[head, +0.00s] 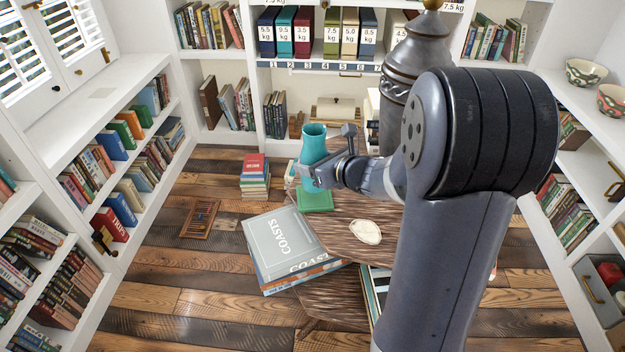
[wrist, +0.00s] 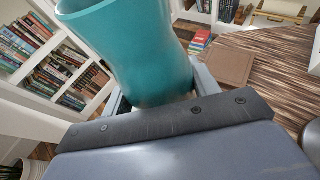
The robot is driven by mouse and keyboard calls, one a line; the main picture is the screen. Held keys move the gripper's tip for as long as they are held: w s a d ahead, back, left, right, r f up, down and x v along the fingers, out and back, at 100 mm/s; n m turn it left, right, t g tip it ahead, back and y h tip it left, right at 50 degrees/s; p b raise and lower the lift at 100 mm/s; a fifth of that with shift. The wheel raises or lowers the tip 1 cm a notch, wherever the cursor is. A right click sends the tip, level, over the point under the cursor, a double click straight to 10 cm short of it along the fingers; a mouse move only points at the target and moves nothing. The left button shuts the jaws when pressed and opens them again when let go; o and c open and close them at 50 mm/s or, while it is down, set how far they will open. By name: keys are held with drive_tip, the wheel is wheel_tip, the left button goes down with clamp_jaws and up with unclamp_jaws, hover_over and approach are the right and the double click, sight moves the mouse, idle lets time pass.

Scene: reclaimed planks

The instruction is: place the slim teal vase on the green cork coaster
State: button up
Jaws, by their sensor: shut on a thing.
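The slim teal vase (head: 313,143) is upright in my gripper (head: 318,178) in the head view. The gripper is shut on the lower part of the vase. In the wrist view the vase (wrist: 135,50) fills the upper middle, between the fingers. The green cork coaster (head: 314,200) lies on the wooden table at its far left edge, just below the vase in the head view. I cannot tell whether the vase's base touches the coaster, since the gripper hides part of it. The coaster is not seen in the wrist view.
Large books, the top one marked COASTS (head: 283,245), lie at the near left. A book stack (head: 255,176) stands beyond the table's left. A dark metal urn (head: 398,100) stands behind my arm.

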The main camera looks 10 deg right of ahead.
drive_tip(key=shift+f+b, duration=0.45)
drive_tip(key=shift+f, duration=1.5)
drive_tip(key=shift+f, duration=0.1)
drive_tip(key=o, duration=1.2)
drive_tip(key=shift+c, duration=0.2)
drive_tip(key=shift+s+d+r, duration=0.25)
drive_tip(key=shift+s+r, duration=0.05)
drive_tip(key=p+v, duration=0.1)
drive_tip(key=v, duration=1)
drive_tip(key=shift+s, duration=0.15)
